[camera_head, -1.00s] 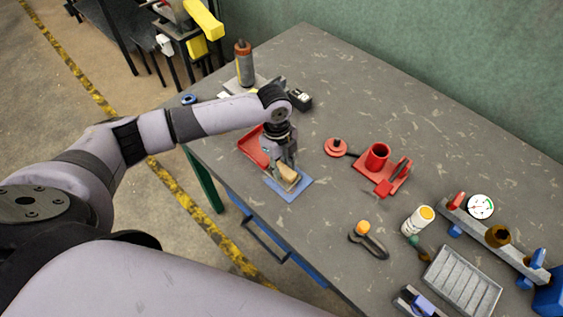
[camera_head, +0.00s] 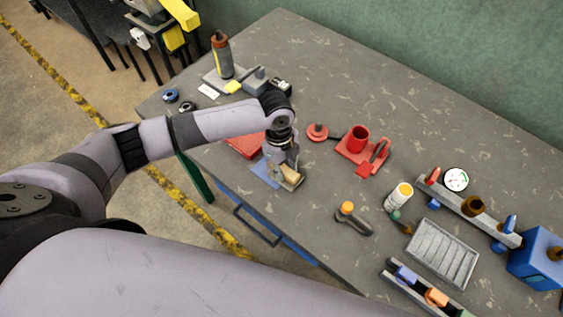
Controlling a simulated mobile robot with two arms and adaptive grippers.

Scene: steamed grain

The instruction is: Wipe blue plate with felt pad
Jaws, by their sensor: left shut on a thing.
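The blue plate (camera_head: 263,172) is a flat blue square on the grey table, near its left front edge. My left gripper (camera_head: 284,172) is shut on the felt pad (camera_head: 292,175), a small block with a tan top, and holds it low at the right side of the plate. The gripper and pad hide part of the plate. I cannot tell whether the pad touches the plate. My right gripper is not in view.
A red tray (camera_head: 244,146) lies just behind the plate. A red fixture with a cup (camera_head: 358,139) stands to the right. An orange-topped tool (camera_head: 347,209), a white bottle (camera_head: 398,197) and a grey ribbed tray (camera_head: 442,252) lie further right.

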